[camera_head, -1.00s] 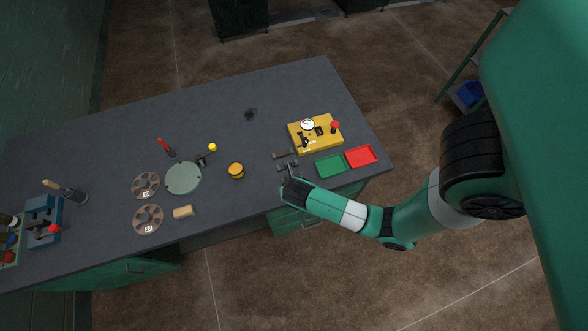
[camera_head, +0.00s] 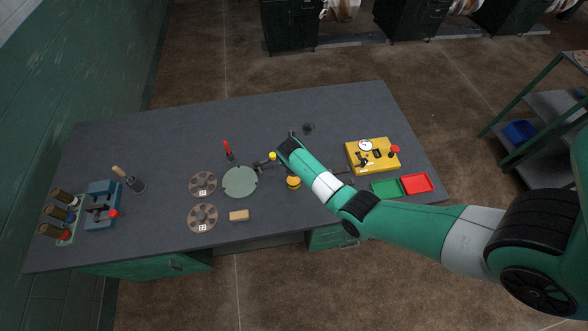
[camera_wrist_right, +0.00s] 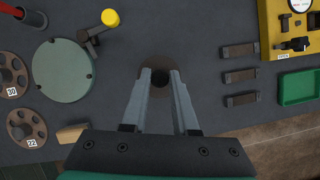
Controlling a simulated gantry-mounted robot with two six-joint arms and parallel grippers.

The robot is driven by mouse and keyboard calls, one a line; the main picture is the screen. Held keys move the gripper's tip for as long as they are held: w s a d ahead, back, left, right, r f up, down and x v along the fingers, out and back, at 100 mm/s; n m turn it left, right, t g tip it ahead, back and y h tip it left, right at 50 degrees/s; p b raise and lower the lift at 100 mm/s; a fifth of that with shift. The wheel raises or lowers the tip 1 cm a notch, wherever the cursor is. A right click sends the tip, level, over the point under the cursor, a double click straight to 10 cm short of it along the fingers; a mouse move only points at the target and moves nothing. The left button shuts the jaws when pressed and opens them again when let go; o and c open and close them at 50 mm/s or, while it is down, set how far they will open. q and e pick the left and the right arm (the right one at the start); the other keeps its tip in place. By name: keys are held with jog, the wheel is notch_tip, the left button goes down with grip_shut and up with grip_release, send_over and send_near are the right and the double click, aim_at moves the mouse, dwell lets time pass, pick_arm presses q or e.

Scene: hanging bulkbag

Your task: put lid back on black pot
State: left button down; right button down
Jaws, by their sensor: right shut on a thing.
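A small dark round thing (camera_head: 308,128), which looks like the black pot, stands toward the back of the bench. My right gripper (camera_wrist_right: 160,78) is shut on a dark round piece (camera_wrist_right: 158,65), which looks like the lid, at its fingertips. The gripper hangs over the bench between the pale green disc (camera_wrist_right: 75,70) and several dark bars (camera_wrist_right: 240,76). In the head view my right arm mostly hides the gripper and the held piece. The black pot does not show clearly in the wrist view. My left gripper is out of view.
A yellow can (camera_head: 293,183) stands below my right forearm. A yellow-topped lever (camera_head: 271,157) and a red-handled tool (camera_head: 229,151) are close to the left. A yellow control box (camera_head: 372,155) and green and red trays (camera_head: 417,183) are at the right. The back left is clear.

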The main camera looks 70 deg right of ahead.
jog(key=shift+f+b, duration=2.35)
jog(key=shift+b, duration=0.2)
jog(key=shift+f+b, duration=0.5)
jog(key=shift+f, duration=0.35)
jog(key=shift+r+p, duration=0.15)
jog(key=shift+p, duration=0.4)
jog(key=shift+f, duration=0.25)
jog(key=shift+p, duration=0.3)
jog(key=c, duration=0.6)
grip_release()
jog(key=shift+o, duration=0.3)
